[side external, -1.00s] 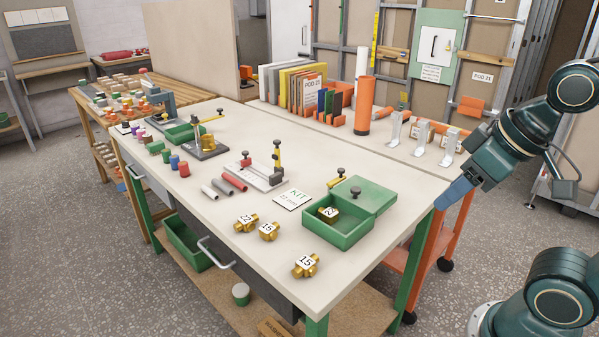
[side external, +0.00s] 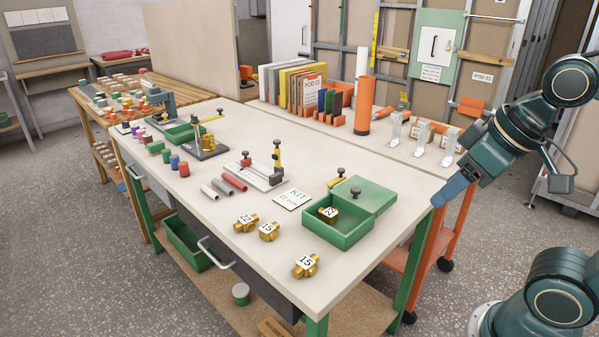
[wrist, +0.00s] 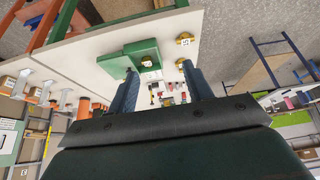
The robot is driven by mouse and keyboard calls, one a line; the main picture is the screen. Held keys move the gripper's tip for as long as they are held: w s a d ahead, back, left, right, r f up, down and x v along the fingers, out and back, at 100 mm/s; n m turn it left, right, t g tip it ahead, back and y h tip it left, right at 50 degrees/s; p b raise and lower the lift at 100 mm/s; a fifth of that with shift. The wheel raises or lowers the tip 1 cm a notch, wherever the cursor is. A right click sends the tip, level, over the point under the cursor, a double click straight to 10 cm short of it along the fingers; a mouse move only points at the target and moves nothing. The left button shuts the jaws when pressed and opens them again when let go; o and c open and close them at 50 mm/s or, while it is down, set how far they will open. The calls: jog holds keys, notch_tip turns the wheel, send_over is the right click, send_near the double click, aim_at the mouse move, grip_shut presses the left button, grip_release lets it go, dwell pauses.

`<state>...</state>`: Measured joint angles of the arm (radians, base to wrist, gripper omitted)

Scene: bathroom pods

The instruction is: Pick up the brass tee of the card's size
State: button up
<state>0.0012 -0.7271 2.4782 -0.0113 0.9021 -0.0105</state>
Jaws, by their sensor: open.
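A white card (side external: 292,199) marked KIT lies on the bench; its smaller line is too small to read surely. Left of the green box, a brass tee marked 22 (side external: 246,223) lies beside a brass tee marked 15 (side external: 268,231). Another brass tee marked 15 (side external: 306,265) lies near the front edge; it also shows in the wrist view (wrist: 185,39). A brass tee marked 22 (side external: 328,214) sits inside the green box (side external: 338,238). My gripper (side external: 440,201) is open and empty, right of the box and apart from all tees. Its two fingers (wrist: 160,82) show in the wrist view.
A green lid (side external: 364,194) with a dark knob lies at the box's back right. Grey and red tubes (side external: 222,186) and a clamp fixture (side external: 262,173) stand to the left. Metal brackets (side external: 395,130) and an orange cylinder (side external: 365,105) stand behind. The front right corner is bare.

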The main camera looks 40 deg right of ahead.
jog(key=w+a+r+n+g+y, duration=0.1)
jog(key=w+a+r+n, duration=0.1)
jog(key=w, duration=0.4)
jog(key=w+a+r+n, duration=0.1)
jog(key=w+r+n, duration=0.15)
jog(key=w, duration=0.45)
jog(key=n+g+y, duration=0.4)
jog(key=n, duration=0.9)
send_over(248, 218)
jog(key=d, duration=0.3)
notch_tip(248, 218, down, 24)
jog(key=shift+h, duration=0.3)
jog(key=shift+x, duration=3.8)
jog(key=shift+s, duration=0.2)
jog(key=c, duration=0.8)
